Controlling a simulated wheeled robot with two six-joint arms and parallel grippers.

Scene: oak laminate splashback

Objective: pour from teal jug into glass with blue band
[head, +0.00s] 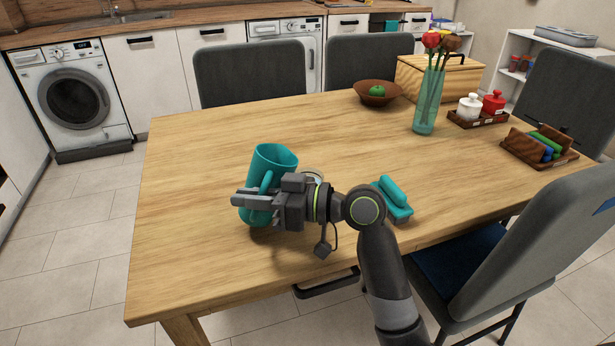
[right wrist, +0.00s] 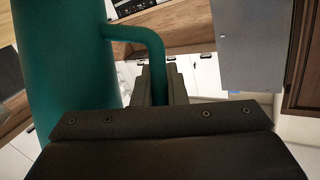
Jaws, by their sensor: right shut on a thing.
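The teal jug (head: 279,164) is over the near left part of the table, its open top leaning slightly right in the head view. I cannot tell whether its base touches the table. My right gripper (head: 243,200) is shut on the jug's handle. In the right wrist view the jug's body (right wrist: 65,70) fills the left side, and its handle (right wrist: 155,60) runs down between the fingers. I cannot make out a glass with a blue band; a pale rounded edge behind my right gripper is mostly hidden. My left gripper is not in view.
A teal block-like object (head: 393,199) lies right of my wrist. A glass vase with flowers (head: 428,105), a brown bowl (head: 377,96) with green fruit, a wooden box (head: 465,78) and small trays stand toward the back right. The table's left side is clear. Chairs surround it.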

